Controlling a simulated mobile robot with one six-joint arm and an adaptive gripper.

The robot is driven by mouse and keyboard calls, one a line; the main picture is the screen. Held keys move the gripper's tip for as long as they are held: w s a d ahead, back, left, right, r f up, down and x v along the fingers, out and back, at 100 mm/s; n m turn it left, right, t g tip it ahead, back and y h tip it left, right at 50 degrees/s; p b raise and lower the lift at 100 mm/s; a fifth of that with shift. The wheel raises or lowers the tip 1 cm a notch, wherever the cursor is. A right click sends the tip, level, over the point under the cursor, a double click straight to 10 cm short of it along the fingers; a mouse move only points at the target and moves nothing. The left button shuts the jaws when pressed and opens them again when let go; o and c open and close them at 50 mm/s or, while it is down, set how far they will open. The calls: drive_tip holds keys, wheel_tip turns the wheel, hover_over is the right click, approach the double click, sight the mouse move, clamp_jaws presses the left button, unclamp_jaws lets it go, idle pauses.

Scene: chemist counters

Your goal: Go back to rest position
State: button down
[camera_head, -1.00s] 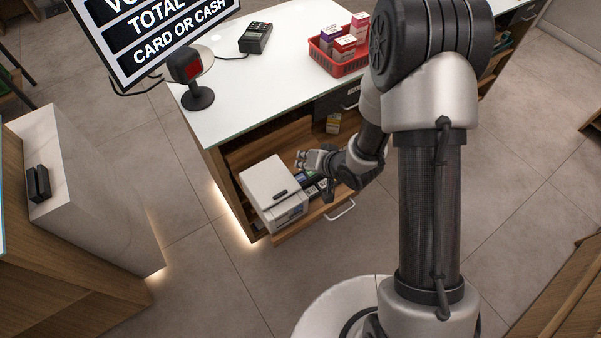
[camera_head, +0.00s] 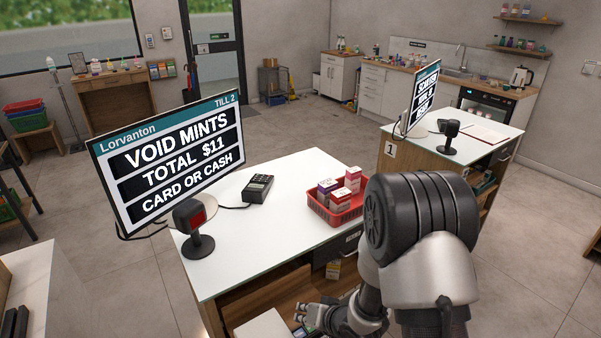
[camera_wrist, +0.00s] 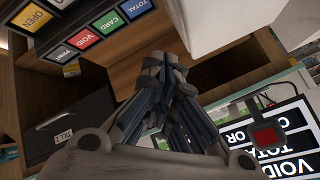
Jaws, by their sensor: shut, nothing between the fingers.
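My gripper (camera_head: 308,317) is low in front of the till counter (camera_head: 232,268), at its open shelf side, near the bottom of the head view. In the wrist view my gripper (camera_wrist: 165,62) shows with its fingers drawn together and nothing between them. Coloured till keys (camera_wrist: 107,25) marked OPEN, VOID, CARD and TOTAL lie close to the fingers at the upper left of the wrist view. A white-topped machine (camera_head: 262,328) is cut off by the bottom edge of the head view, just left of the gripper.
On the counter stand a large sign screen (camera_head: 172,160), a scanner (camera_head: 193,222), a card terminal (camera_head: 258,188) and a red basket (camera_head: 335,208) of boxes. A second counter (camera_head: 425,155) stands behind at right. Open floor (camera_head: 530,265) lies at the right.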

drive_tip(key=s+d+r+h, duration=0.25)
drive_tip(key=d+r, duration=0.35)
drive_tip(key=r, duration=0.4)
drive_tip(key=s+d+r+h, duration=0.2)
drive_tip(key=d+r+h, duration=0.2)
drive_tip(key=d+r, duration=0.45)
drive_tip(key=s+r+g, duration=0.1)
drive_tip(key=s+r, duration=0.4)
drive_tip(key=s, duration=0.5)
drive_tip(key=s+a+r+n+g, duration=0.1)
drive_tip(key=s+r, duration=0.4)
drive_tip(key=s, duration=0.6)
drive_tip(key=shift+s+r+y, duration=0.15)
drive_tip(key=shift+s+y, duration=0.15)
drive_tip(key=shift+y, duration=0.05)
